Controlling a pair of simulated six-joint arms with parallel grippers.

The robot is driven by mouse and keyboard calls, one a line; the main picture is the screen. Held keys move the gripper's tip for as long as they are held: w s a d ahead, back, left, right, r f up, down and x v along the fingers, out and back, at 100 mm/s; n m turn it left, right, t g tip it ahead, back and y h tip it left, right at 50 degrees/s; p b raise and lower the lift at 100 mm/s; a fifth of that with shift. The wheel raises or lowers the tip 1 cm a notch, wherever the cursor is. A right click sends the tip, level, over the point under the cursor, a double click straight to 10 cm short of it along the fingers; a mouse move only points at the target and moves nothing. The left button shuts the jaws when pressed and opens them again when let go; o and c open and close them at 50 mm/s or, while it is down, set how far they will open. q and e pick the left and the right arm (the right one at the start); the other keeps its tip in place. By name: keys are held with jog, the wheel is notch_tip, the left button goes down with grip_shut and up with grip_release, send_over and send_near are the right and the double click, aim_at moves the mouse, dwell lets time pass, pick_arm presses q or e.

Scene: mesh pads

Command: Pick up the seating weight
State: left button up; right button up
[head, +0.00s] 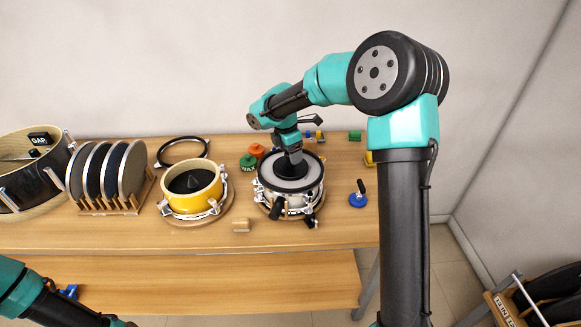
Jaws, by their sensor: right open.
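A round blue base with an upright black handle (358,200) stands on the table right of the white drum; it may be the seating weight, but I cannot tell for sure. My right gripper (292,164) points down over the white drum (290,199), well left of the blue piece. It is open, and its fingertips are hard to make out against the dark pad. The white drum has a grey pad with a black rim (308,179) on top. My left arm shows only at the bottom left corner; its gripper is not in view.
Further left are a wooden rack of discs (111,208) and a large black drum (20,185). A black hoop (160,157) and small coloured pieces (248,161) lie behind. A tan block (241,225) lies in front.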

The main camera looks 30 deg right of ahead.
jog(key=shift+d+f, duration=0.15)
jog(key=shift+f, duration=0.6)
jog(key=shift+d+f, duration=0.1)
jog(key=shift+f, duration=0.65)
jog(key=shift+c, duration=0.2)
grip_shut()
jog(key=shift+w+r, duration=0.1)
jog(key=shift+r, duration=0.1)
